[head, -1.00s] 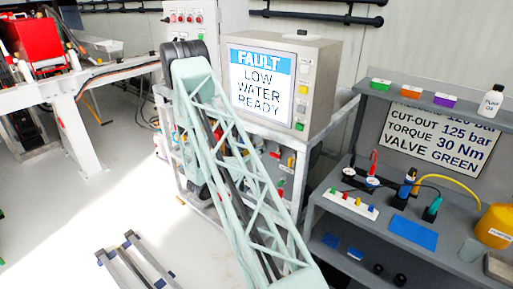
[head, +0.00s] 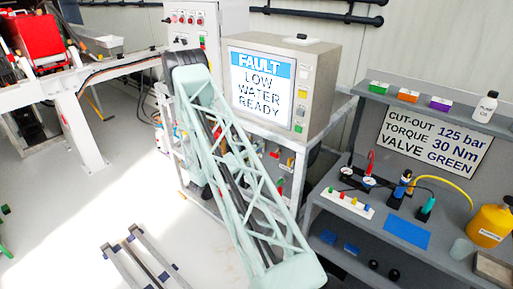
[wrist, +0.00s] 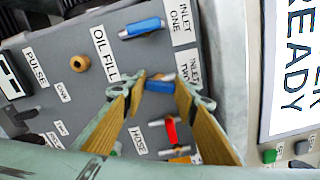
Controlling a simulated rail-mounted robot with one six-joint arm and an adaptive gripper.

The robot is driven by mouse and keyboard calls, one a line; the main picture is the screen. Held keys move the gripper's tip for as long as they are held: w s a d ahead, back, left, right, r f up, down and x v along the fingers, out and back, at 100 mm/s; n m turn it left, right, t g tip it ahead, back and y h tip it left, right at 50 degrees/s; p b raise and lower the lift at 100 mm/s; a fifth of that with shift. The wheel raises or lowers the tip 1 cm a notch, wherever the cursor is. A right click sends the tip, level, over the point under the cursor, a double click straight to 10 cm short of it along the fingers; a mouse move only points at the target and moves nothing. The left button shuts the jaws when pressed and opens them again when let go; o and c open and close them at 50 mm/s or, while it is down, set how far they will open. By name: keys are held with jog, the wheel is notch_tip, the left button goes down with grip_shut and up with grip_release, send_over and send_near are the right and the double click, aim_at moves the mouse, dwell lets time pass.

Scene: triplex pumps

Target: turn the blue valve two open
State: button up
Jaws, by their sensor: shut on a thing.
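The blue valve two handle (wrist: 160,86) is in the wrist view, beside the label INLET TWO (wrist: 195,69) on a grey panel. It lies roughly crosswise in the picture, and its ends are partly hidden by the fingers. My gripper (wrist: 161,80) is shut on this handle, with one finger at each end. Another blue handle (wrist: 142,28), beside the label INLET ONE, sits above it and tilts slightly up to the right. In the head view my arm covers the valve panel, so the gripper and handle cannot be made out there.
A red handle (wrist: 171,130) sits just below the gripper, with an orange one (wrist: 180,159) lower. A brass-coloured fitting (wrist: 79,64) is at the left. The display (head: 262,82) reads FAULT LOW WATER READY. A grey shelf bench (head: 345,207) with tools stands at the right.

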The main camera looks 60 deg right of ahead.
jog(key=shift+n+p, duration=0.95)
jog(key=shift+n, duration=1.25)
jog(key=shift+f, duration=0.1)
jog(key=o, duration=0.9)
jog(key=shift+a, duration=0.15)
jog(key=shift+w+a, duration=0.15)
jog(key=shift+a, duration=1.8)
jog(key=shift+w+a, duration=0.2)
jog(key=shift+a, duration=1.75)
jog(key=shift+w+a, duration=0.15)
jog(key=shift+a, duration=1.8)
